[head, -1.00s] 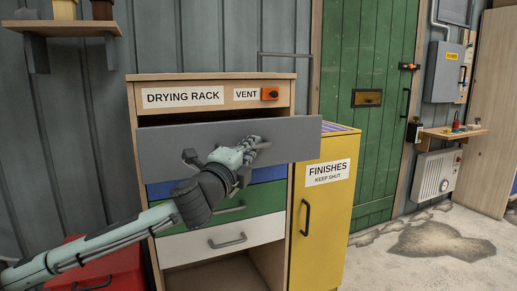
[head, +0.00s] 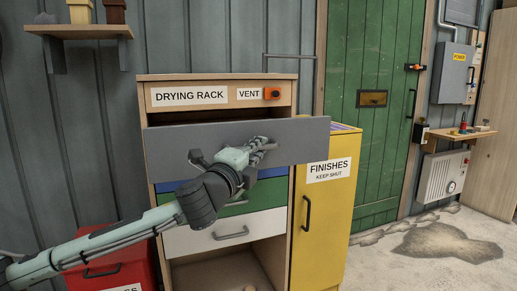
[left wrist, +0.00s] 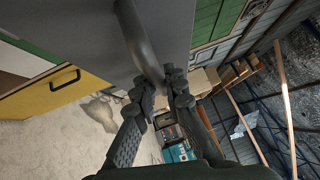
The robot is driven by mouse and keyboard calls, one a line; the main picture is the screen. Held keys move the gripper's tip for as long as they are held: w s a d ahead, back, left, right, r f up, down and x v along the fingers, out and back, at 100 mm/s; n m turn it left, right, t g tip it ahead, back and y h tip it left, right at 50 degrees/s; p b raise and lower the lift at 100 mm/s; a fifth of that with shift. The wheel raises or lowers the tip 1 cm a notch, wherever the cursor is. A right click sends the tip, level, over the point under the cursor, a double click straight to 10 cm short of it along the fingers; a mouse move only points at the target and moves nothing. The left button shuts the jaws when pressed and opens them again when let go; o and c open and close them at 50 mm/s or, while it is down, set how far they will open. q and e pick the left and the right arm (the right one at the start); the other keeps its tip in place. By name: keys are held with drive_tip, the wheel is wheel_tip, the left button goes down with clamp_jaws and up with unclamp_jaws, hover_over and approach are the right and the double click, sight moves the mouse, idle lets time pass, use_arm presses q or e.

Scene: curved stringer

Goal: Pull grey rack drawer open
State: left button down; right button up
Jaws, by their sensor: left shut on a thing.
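The drying rack (head: 194,97) is a wooden cabinet with its top drawer front, the grey drawer (head: 300,140), standing out from it. A dark gap shows above the grey front, and its right end overlaps the yellow cabinet in the picture. My left gripper (head: 262,147) is at the middle of the grey front, shut on the bar handle, which it mostly hides in the head view. In the left wrist view the grey handle (left wrist: 141,42) runs between the fingers beside the grey front (left wrist: 92,30). My right gripper is in neither view.
Blue, green (head: 265,196) and white (head: 262,230) drawers sit shut below. A yellow finishes cabinet (head: 325,215) stands close on the right. A red box (head: 135,265) is at lower left, beneath my left arm. Open concrete floor (head: 385,265) lies to the right.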

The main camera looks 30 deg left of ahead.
use_arm(q)
drive_tip(key=c, duration=1.6)
unclamp_jaws()
drive_tip(key=shift+s+d+f, duration=0.15)
drive_tip(key=shift+s, duration=1.1)
drive_tip(key=shift+s+d+f, duration=0.15)
drive_tip(key=shift+s+f, duration=0.05)
drive_tip(key=shift+s, duration=1)
drive_tip(key=shift+s+d+f, duration=0.15)
drive_tip(key=shift+s, duration=1.1)
drive_tip(key=shift+f, duration=0.1)
